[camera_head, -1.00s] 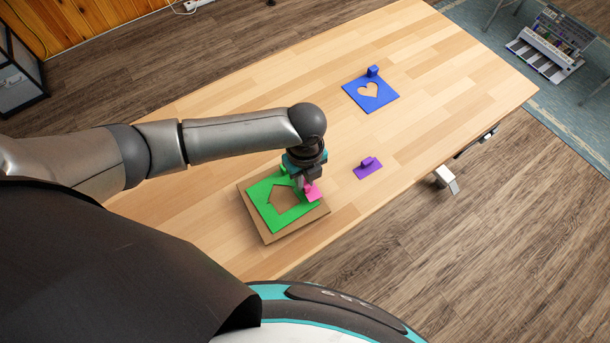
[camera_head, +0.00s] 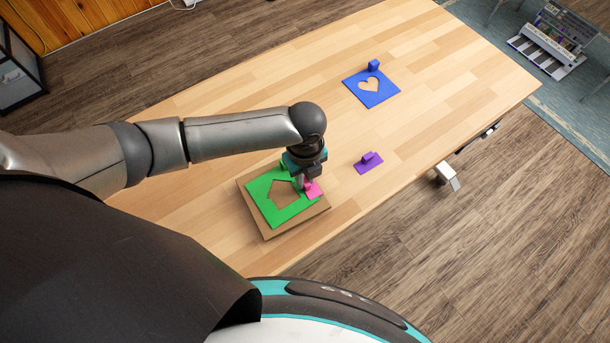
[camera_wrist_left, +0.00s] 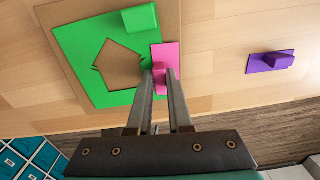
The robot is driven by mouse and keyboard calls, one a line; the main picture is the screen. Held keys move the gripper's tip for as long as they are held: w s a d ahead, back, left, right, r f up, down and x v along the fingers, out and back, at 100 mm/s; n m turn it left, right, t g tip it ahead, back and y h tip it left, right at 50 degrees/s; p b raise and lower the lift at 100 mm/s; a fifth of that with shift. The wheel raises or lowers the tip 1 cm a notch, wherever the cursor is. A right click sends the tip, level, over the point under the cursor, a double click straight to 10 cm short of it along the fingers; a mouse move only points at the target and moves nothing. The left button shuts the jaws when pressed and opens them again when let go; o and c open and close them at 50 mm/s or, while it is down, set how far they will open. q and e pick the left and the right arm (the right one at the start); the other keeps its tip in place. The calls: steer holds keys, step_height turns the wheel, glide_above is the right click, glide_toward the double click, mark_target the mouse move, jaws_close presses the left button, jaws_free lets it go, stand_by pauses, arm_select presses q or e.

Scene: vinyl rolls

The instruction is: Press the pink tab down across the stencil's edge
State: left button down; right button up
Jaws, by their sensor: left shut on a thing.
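The green stencil (camera_head: 263,207) with a house-shaped cut-out lies on a brown board (camera_head: 269,235) on the table. It also shows in the left wrist view (camera_wrist_left: 85,55). My left gripper (camera_head: 306,186) is shut on the pink tab (camera_head: 315,191) by its raised grip. In the left wrist view the pink tab (camera_wrist_left: 164,52) lies over the stencil's right edge, part on the green and part on the brown board. Whether its underside touches all over is hidden. My right gripper is not in view.
A purple tab (camera_head: 368,163) with a raised grip lies on the table, right of the board. A blue stencil (camera_head: 381,97) with a heart cut-out lies farther back. The table between them is clear. The table's edge (camera_head: 300,263) runs close to the board.

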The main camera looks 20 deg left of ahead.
arm_select(q)
steer(key=shift+c, duration=1.4)
jaws_free()
step_height(320, 180, up, 7)
steer(key=p, duration=0.8)
